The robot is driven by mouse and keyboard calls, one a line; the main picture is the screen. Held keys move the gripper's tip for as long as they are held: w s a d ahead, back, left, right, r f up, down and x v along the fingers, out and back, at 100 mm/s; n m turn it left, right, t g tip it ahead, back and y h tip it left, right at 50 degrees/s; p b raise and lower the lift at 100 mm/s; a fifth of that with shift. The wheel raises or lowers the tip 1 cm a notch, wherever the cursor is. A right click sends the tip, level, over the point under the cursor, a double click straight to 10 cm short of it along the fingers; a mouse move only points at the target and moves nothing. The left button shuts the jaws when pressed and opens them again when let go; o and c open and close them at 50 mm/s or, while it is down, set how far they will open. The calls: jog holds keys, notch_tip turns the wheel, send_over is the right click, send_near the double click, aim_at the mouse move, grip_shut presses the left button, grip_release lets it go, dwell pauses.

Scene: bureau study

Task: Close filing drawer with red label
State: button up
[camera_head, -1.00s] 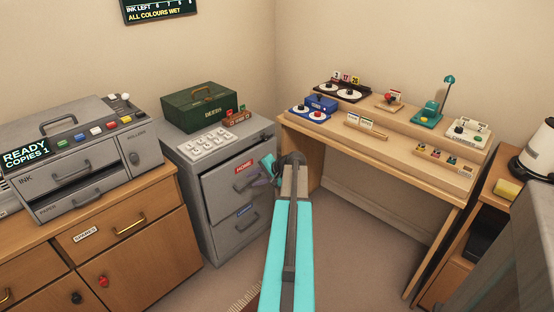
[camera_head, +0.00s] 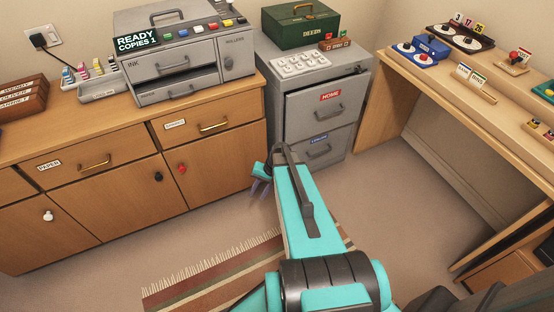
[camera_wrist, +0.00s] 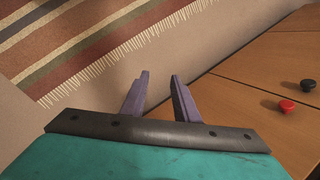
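The grey filing cabinet (camera_head: 276,115) stands at the back, right of the wooden cupboards. Its top drawer (camera_head: 300,110) has the red label (camera_head: 330,96) reading HOME and a grey bar handle. The lower drawer (camera_head: 340,143) has a blue label. My gripper (camera_head: 261,190) is in front of and below the cabinet, over the floor, apart from the drawers and partly hidden by my arm. In the wrist view my gripper (camera_wrist: 159,74) has its two purple fingers apart with nothing between them; the cabinet is not seen there.
The wooden cupboards (camera_head: 110,200) with brass handles and knobs run along the left. The wooden desk (camera_head: 400,75) is on the right. A striped rug (camera_head: 200,285) lies on the floor below my arm. Bare floor is clear before the cabinet. A green box (camera_head: 300,25) stands on the cabinet.

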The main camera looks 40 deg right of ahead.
jog(key=s+a+f+n+g+h, duration=0.2)
jog(key=s+a+f+n+g, duration=0.1)
jog(key=s+a, duration=0.6)
jog(key=s+a+f+n+g+h, duration=0.2)
jog(key=s+a+f+n, duration=0.3)
jog(key=s+a, duration=0.5)
jog(key=s+n+g, duration=0.1)
jog(key=s, duration=0.3)
jog(key=shift+s+a+f+g, duration=0.15)
jog(key=shift+s+g, duration=0.1)
jog(key=shift+g, duration=0.15)
jog(key=shift+n, duration=0.3)
